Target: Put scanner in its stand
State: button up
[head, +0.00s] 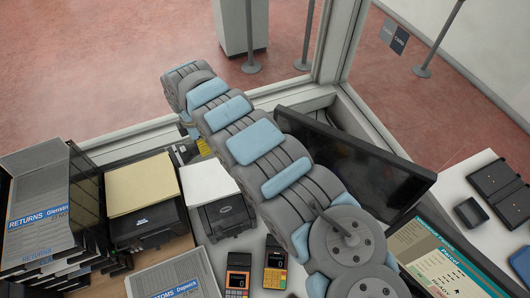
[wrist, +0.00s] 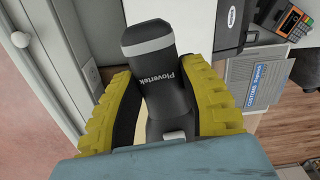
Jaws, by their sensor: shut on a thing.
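The scanner (wrist: 158,70) is a dark grey handheld body with a pale band near its rounded end and the name Plovertek on it. It is between the two yellow ribbed fingers of my gripper (wrist: 160,88) in the wrist view. The fingers are closed on its sides. Its lower part is partly hidden by my gripper. In the head view my arm covers most of the gripper; only a bit of yellow (head: 203,147) shows beside the arm, and I cannot make out the scanner there. I cannot identify the stand in either view.
A printer with a cream top (head: 140,185) and a white-topped printer (head: 208,181) stand below my arm. A stack of Returns trays (head: 35,220) is at the left. Card terminals (head: 237,275) lie in front. A monitor (head: 350,160) stands right of my arm. A window frame (head: 130,140) borders the counter.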

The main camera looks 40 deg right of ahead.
jog(key=s+d+f+n+p, duration=0.1)
jog(key=s+d+f+n, duration=0.1)
jog(key=s+d+n, duration=0.2)
jog(key=s+d+f+n+p, duration=0.1)
jog(key=s+d+f+n, duration=0.2)
jog(key=s+d+n, duration=0.1)
jog(key=s+d+f+n+p, duration=0.1)
jog(key=s+d+f+n, duration=0.2)
jog(key=s+d+n, duration=0.2)
jog(key=shift+s+d+n, duration=0.1)
jog(key=shift+d+n, duration=0.5)
jog(key=shift+d, duration=0.5)
jog(key=shift+f+b, duration=2.3)
jog(key=shift+f, duration=0.35)
jog(key=shift+p, duration=0.5)
jog(key=shift+f+b, duration=0.65)
jog(key=shift+f, duration=0.5)
jog(key=o, duration=1.2)
